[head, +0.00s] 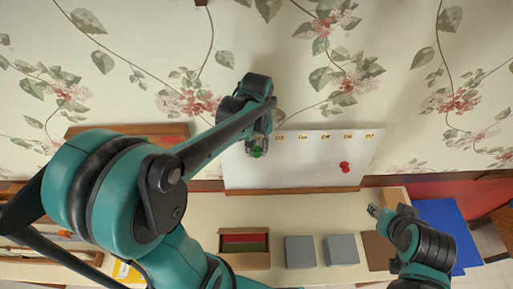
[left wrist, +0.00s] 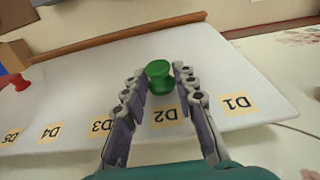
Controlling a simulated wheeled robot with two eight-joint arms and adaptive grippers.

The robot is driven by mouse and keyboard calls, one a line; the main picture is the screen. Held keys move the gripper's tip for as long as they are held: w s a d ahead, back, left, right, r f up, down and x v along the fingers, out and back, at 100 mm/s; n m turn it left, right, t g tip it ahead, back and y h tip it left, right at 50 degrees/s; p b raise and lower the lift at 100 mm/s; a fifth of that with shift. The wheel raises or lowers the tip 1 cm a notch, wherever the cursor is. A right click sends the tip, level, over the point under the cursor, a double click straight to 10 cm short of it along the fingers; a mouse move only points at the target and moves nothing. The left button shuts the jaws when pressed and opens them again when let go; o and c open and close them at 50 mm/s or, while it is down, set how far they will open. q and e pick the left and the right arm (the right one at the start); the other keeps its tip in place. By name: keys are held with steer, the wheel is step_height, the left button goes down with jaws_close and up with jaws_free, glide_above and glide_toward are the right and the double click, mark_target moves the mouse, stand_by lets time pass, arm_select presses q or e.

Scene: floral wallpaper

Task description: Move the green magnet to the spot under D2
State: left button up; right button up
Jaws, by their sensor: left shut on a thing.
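The whiteboard (head: 300,168) hangs on the wall with a row of yellow labels along its top edge. My left gripper (head: 257,151) is at its left part, shut on the green magnet (head: 257,153). In the left wrist view the green magnet (left wrist: 159,78) sits between the two fingertips (left wrist: 160,80). That view is upside down: label D2 (left wrist: 165,116) lies in line with the magnet, with D1 (left wrist: 238,104) to the right and D3 (left wrist: 101,124) to the left. I cannot tell if the magnet touches the board. My right gripper (head: 375,211) is low at the right, away from the board.
A red magnet (head: 345,167) is on the board's right part. Below are a desk (head: 200,212), a cardboard box (head: 244,262) and two grey boxes (head: 300,251) (head: 341,250). A blue panel (head: 450,232) stands at the right. The board between the magnets is bare.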

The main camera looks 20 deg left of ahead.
arm_select(q)
steer(key=shift+w+a, duration=0.15)
steer(key=shift+w, duration=0.15)
stand_by(0.7)
steer(key=o, duration=1)
steer(key=shift+o, duration=0.4)
steer(key=o, duration=0.5)
steer(key=shift+r, duration=0.1)
steer(key=shift+r+p, duration=2.5)
steer(key=shift+r, duration=0.9)
